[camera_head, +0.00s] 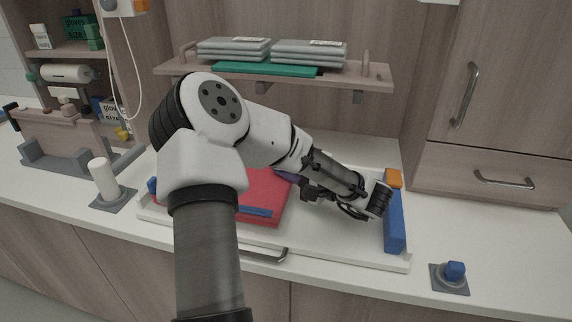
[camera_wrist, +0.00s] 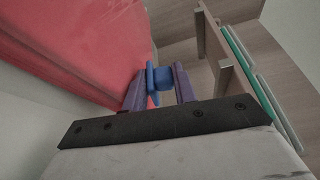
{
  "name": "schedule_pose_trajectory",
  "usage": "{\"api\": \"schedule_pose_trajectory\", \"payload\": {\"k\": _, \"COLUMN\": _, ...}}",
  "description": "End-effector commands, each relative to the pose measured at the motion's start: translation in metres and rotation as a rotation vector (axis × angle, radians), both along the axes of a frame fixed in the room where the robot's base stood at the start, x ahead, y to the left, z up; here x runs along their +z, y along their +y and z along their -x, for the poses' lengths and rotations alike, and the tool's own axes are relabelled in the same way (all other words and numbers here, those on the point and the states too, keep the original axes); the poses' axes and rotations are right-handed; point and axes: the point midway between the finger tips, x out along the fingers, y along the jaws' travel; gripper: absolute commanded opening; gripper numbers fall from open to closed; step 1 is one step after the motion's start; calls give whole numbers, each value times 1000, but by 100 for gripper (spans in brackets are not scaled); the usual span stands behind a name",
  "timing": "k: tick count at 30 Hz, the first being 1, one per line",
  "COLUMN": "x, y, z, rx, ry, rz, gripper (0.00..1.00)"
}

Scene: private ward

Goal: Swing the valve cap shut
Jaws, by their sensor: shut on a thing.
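A small blue piece, which looks like the valve cap (camera_wrist: 161,78), sits between the two purple fingers of my gripper (camera_wrist: 160,88) in the wrist view. The fingers are closed on it. It lies at the edge of a large red body (camera_wrist: 85,40). In the head view my gripper (camera_head: 287,175) reaches the right far side of this red body (camera_head: 262,197), with the purple fingers partly showing. My arm covers much of the red body there, and the cap is hidden. I cannot tell how far the cap is swung.
The red body rests on a white tray (camera_head: 330,246) with a blue bar (camera_head: 394,222) and orange block (camera_head: 394,178) on its right. A shelf (camera_head: 375,75) with folded grey cloths (camera_head: 310,52) hangs behind. A blue knob (camera_head: 455,270) stands at front right; a white cylinder (camera_head: 104,180) stands left.

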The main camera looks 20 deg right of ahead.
Motion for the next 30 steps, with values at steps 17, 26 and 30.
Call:
{"api": "schedule_pose_trajectory", "payload": {"k": 17, "x": -3, "y": 1, "z": 0, "rx": 1, "ry": 1, "rz": 0, "gripper": 42}}
{"api": "schedule_pose_trajectory", "payload": {"k": 26, "x": -5, "y": 1, "z": 1, "rx": 0, "ry": 7, "rz": -1, "gripper": 42}}
{"api": "schedule_pose_trajectory", "payload": {"k": 30, "x": -5, "y": 1, "z": 0, "rx": 0, "ry": 8, "rz": -2, "gripper": 42}}
